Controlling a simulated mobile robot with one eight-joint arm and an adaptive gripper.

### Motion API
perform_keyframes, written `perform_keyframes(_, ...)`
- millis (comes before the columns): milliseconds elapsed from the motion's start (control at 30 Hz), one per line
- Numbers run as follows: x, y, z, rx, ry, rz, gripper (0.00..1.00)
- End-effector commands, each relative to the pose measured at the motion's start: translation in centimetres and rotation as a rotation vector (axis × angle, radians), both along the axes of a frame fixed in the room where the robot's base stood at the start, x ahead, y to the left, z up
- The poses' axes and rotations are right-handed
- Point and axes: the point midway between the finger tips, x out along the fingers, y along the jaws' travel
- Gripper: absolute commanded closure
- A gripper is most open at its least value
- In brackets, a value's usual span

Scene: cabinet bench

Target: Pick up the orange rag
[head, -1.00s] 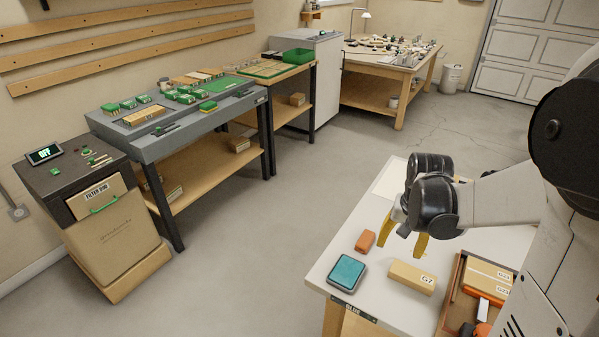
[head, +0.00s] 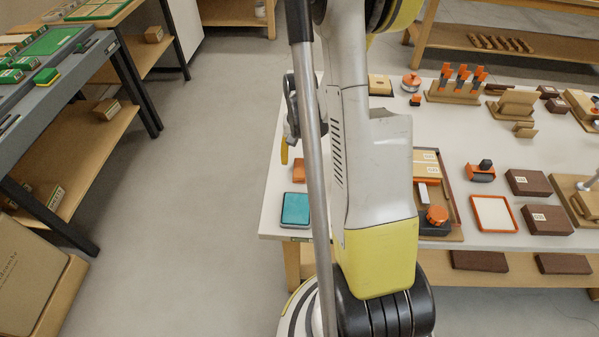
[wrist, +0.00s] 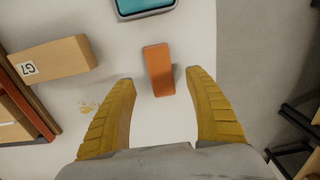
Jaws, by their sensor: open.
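The orange rag (wrist: 158,68) looks like a small folded rectangular block lying flat on the white table. In the wrist view it sits ahead of and between the yellow fingers of my gripper (wrist: 160,78), apart from both. My gripper is open and empty, pointing down toward the table. In the head view the orange rag (head: 299,169) shows partly, behind my arm.
A teal pad (head: 295,209) lies close to the rag at the table's corner. In the wrist view a tan block marked G7 (wrist: 52,61) lies to the left, beside a brown tray (wrist: 30,104). The table edge and open floor (wrist: 262,60) are to the right.

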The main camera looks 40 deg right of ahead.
Motion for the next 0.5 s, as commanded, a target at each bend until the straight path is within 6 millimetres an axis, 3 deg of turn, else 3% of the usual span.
perform_keyframes(233,-0.2,0.1,-4.1,0.000,0.000,0.000,0.37)
perform_keyframes(500,-0.2,0.1,-4.4,0.000,0.000,0.000,0.39)
